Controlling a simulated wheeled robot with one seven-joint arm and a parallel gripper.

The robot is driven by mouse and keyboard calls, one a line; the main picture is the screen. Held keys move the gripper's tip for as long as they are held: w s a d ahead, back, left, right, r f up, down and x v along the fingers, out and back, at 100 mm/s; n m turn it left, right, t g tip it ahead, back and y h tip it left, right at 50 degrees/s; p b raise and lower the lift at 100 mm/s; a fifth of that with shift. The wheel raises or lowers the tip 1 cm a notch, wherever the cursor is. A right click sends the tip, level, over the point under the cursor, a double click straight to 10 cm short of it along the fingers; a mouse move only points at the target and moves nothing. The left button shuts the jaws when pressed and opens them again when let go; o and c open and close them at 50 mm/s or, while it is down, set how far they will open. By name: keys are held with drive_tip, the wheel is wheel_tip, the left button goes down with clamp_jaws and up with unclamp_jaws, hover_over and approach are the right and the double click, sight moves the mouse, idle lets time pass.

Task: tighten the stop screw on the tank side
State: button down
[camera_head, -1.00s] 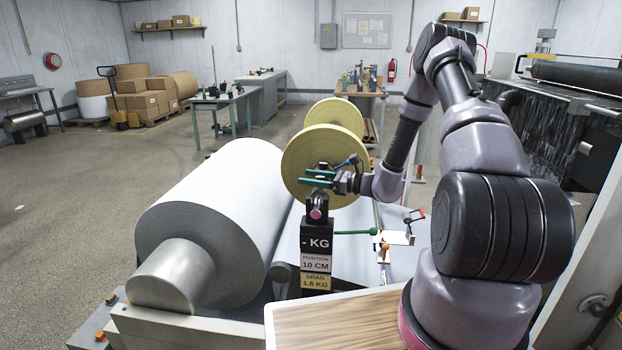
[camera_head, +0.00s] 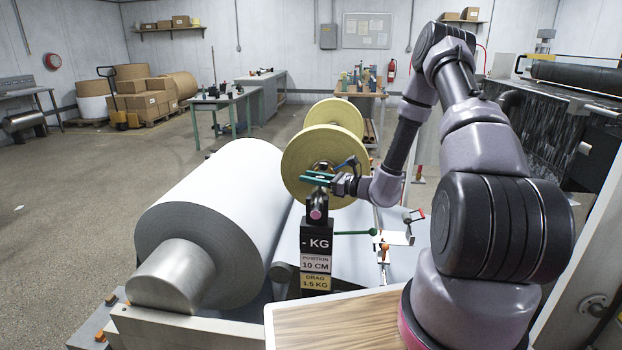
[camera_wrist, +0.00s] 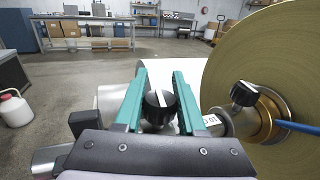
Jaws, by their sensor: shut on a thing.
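My gripper (camera_head: 316,178) reaches over the shaft end at the near yellow roll. In the wrist view its two teal fingers (camera_wrist: 159,98) stand on either side of a ribbed black knob (camera_wrist: 159,108) with a white pointer mark, and are shut on it. The mark slants slightly from straight. A second black knob (camera_wrist: 244,93) with a white mark sits on the shaft fitting beside the yellow roll (camera_wrist: 268,68), clear of the fingers. I cannot tell from the knobs' looks alone which one is the tank-side stop screw. In the head view the gripped knob is hidden by the fingers.
The near yellow roll (camera_head: 298,160) stands close to my gripper. A large white paper roll (camera_head: 215,215) lies to the left. A black display post (camera_head: 317,245) reads "- KG", "POSITION 10 CM" and "DRAG 1.5 KG". A blue rod (camera_wrist: 298,127) juts from the shaft fitting.

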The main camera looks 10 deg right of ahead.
drive_tip(key=c, duration=0.5)
unclamp_jaws()
drive_tip(key=v, duration=1.1)
drive_tip(key=shift+a, duration=0.1)
